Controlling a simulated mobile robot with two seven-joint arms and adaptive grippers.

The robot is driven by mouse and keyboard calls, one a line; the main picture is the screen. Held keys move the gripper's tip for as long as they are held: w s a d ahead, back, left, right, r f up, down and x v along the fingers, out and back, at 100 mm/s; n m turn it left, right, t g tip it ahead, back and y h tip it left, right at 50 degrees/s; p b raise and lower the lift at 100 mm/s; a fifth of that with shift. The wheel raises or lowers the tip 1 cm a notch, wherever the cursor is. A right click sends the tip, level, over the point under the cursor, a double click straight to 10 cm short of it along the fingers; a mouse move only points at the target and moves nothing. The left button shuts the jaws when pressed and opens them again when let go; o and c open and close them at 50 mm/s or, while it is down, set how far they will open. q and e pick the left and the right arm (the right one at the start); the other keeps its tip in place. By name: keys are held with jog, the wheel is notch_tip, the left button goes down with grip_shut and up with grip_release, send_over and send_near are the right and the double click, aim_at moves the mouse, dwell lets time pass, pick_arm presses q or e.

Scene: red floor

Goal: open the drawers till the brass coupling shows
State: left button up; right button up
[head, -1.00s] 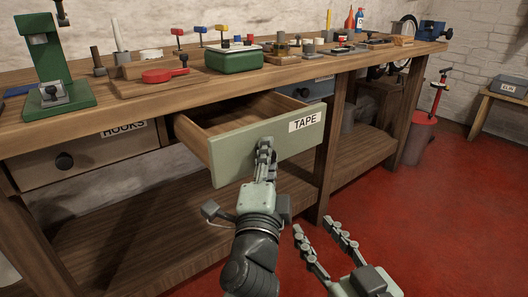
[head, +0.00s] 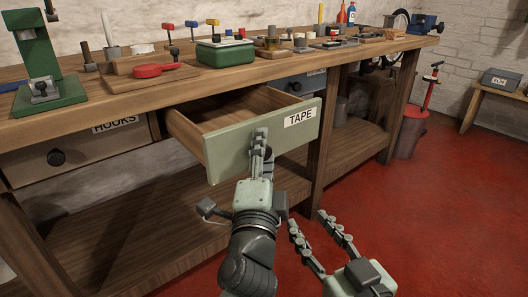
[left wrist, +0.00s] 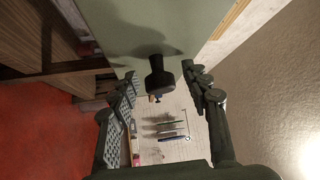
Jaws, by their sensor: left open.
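The TAPE drawer (head: 225,152) has a grey-green front and is pulled out from under the bench. Its visible inside (head: 215,113) looks empty, but the front hides part of the floor. My left gripper (head: 260,143) is at this front. In the left wrist view, its open fingers (left wrist: 160,84) stand on either side of the dark knob (left wrist: 157,66). My right gripper (head: 313,230) is open and empty, low over the red floor. The HOOKS drawer (head: 100,146) with its dark knob (head: 56,157) is shut. A blue-grey drawer (head: 300,84) sits behind the TAPE drawer. No brass coupling is recognisable.
A lower shelf (head: 130,225) runs beneath. The red floor (head: 430,220) is open.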

pick_arm(q)
jog(key=v, duration=1.2)
